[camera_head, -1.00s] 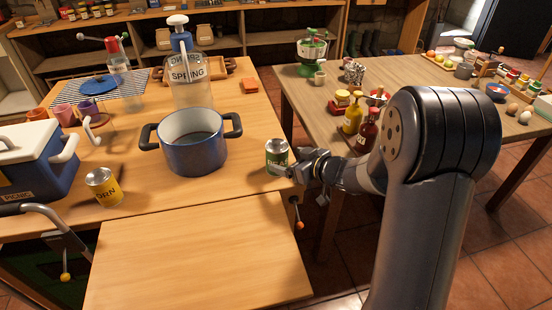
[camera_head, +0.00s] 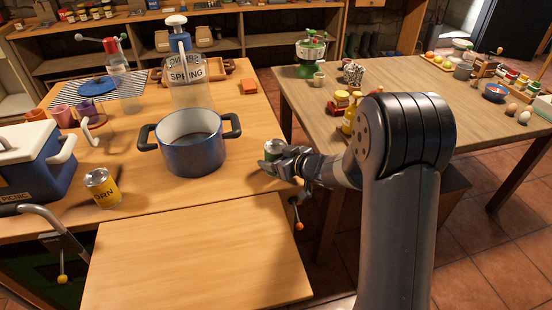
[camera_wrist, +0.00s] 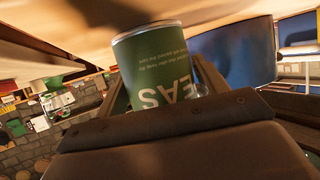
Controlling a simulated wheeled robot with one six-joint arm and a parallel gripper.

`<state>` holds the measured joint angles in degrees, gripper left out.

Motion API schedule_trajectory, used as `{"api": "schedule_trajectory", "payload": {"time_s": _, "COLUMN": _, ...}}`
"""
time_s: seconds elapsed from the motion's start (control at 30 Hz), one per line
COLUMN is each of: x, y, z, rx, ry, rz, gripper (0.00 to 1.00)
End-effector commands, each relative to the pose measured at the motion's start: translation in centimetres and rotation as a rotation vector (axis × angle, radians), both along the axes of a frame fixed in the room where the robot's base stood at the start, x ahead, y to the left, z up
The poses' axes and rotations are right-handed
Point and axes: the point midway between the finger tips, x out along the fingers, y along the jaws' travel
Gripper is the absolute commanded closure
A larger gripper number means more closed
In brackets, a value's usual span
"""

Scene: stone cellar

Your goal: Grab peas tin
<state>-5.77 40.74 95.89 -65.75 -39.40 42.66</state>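The peas tin (camera_head: 273,148) is a green can with a silver rim, standing upright near the right edge of the wooden table. In the wrist view its label (camera_wrist: 160,62) fills the space between the fingers, with "EAS" readable. My gripper (camera_head: 276,166) is low at the tin, coming from the right, and hides its lower part in the head view. In the wrist view my gripper (camera_wrist: 162,85) has one finger on each side of the tin. The fingers are spread around it; firm contact on both sides is not clear.
A blue pot (camera_head: 192,142) stands just left of the tin. A clear spring water bottle (camera_head: 187,75) is behind the pot. A second table (camera_head: 420,95) with bottles and food lies right.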

Motion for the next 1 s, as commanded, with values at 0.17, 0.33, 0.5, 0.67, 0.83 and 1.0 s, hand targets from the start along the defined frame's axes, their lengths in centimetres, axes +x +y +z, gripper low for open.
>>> {"api": "schedule_trajectory", "payload": {"time_s": 0.17, "x": 0.0, "y": 0.0, "z": 0.0, "rx": 0.000, "ry": 0.000, "rz": 0.000, "gripper": 0.47}}
{"api": "schedule_trajectory", "payload": {"time_s": 0.33, "x": 0.0, "y": 0.0, "z": 0.0, "rx": 0.000, "ry": 0.000, "rz": 0.000, "gripper": 0.61}}
{"api": "schedule_trajectory", "payload": {"time_s": 0.5, "x": 0.0, "y": 0.0, "z": 0.0, "rx": 0.000, "ry": 0.000, "rz": 0.000, "gripper": 0.75}}
{"api": "schedule_trajectory", "payload": {"time_s": 0.67, "x": 0.0, "y": 0.0, "z": 0.1, "rx": 0.001, "ry": -0.002, "rz": 0.000, "gripper": 0.75}}
{"api": "schedule_trajectory", "payload": {"time_s": 0.83, "x": 0.0, "y": 0.0, "z": 1.1, "rx": 0.001, "ry": -0.003, "rz": 0.001, "gripper": 0.75}}
{"api": "schedule_trajectory", "payload": {"time_s": 1.0, "x": 0.1, "y": 0.0, "z": 4.4, "rx": 0.002, "ry": -0.007, "rz": 0.002, "gripper": 0.75}}
